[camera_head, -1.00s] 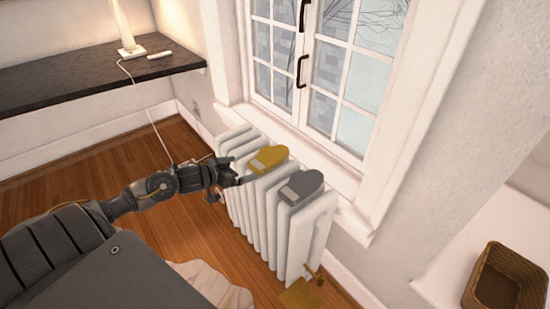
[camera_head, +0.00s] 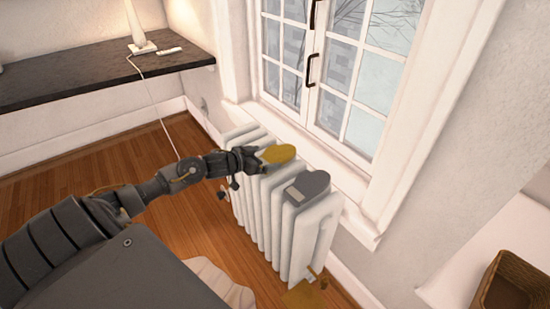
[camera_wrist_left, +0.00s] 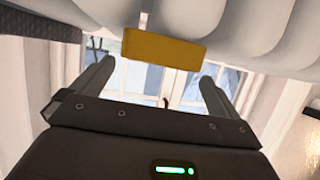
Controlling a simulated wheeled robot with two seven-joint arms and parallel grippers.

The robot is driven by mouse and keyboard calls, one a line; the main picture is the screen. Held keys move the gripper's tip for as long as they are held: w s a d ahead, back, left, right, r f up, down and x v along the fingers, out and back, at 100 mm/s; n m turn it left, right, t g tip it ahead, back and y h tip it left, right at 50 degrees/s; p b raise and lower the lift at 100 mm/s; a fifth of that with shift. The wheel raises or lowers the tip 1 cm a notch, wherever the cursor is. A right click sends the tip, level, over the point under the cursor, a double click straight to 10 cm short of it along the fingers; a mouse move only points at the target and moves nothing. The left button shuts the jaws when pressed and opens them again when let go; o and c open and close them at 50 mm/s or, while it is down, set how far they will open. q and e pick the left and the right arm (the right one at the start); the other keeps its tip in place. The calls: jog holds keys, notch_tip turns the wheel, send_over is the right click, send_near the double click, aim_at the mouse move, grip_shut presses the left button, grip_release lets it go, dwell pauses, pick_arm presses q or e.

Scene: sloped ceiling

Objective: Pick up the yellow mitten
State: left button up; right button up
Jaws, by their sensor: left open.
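The yellow mitten (camera_head: 279,154) lies on top of the white radiator (camera_head: 262,205) under the window. My left gripper (camera_head: 257,158) is at the mitten's near left end, which it partly hides in the head view. In the left wrist view, the mitten's yellow end (camera_wrist_left: 163,49) shows beyond and between the two spread fingers (camera_wrist_left: 155,85), with the radiator's ribs behind it. The gripper is open and holds nothing. I cannot tell whether a finger touches the mitten. My right gripper is not in view.
A grey mitten (camera_head: 307,186) lies on the radiator just right of the yellow one. The window (camera_head: 330,75) and its sill are close behind. A dark shelf (camera_head: 90,80) with a lamp is at the left. A wicker basket (camera_head: 507,285) stands at the lower right.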

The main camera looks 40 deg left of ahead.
aim_at(275, 154)
pick_arm(q)
jog(key=x, duration=0.3)
jog(key=shift+w+a, duration=0.1)
jog(key=shift+w, duration=0.35)
jog(key=shift+w+f, duration=0.25)
jog(key=shift+w, duration=0.2)
jog(key=shift+c, duration=0.8)
jog(key=c, duration=0.6)
jog(key=shift+r, duration=0.1)
jog(key=shift+c, duration=0.2)
jog(key=shift+r, duration=0.6)
jog(key=r, duration=0.2)
jog(key=shift+s+d+r, duration=0.25)
jog(key=shift+d+r, duration=0.15)
jog(key=s+d+r+p, duration=0.2)
jog(key=s+d+r, duration=0.6)
jog(key=d, duration=0.2)
jog(key=shift+d+r+p, duration=0.25)
jog(key=shift+r+p, duration=0.1)
jog(key=shift+r, duration=0.05)
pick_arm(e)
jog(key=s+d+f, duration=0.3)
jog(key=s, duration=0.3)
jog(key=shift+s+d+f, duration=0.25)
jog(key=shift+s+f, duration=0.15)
